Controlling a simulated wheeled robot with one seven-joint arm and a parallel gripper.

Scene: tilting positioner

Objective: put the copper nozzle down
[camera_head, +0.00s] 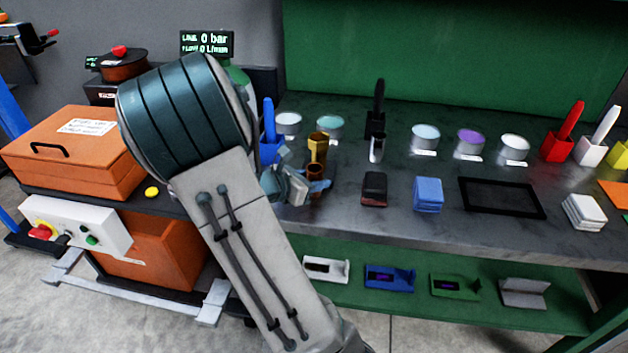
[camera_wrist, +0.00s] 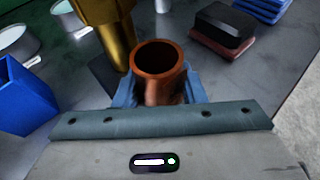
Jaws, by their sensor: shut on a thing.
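The copper nozzle (camera_head: 317,182) is a short reddish-brown tube with an open round mouth. It also shows in the wrist view (camera_wrist: 158,58), mouth towards the camera. My gripper (camera_head: 305,186) is shut on it; the light blue jaws (camera_wrist: 160,90) sit on both sides of the tube in the wrist view. The nozzle is over the front part of the grey workbench (camera_head: 410,222). I cannot tell whether its lower end touches the bench. A brass nozzle (camera_head: 318,146) stands close behind it, also in the wrist view (camera_wrist: 113,40). A silver nozzle (camera_head: 377,149) stands further right.
A blue holder (camera_head: 269,135) stands left of the brass nozzle. A dark block (camera_head: 374,186), blue pads (camera_head: 428,194) and a black frame (camera_head: 500,197) lie to the right. Several round tins (camera_head: 425,136) line the back. Bare bench shows between these things.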

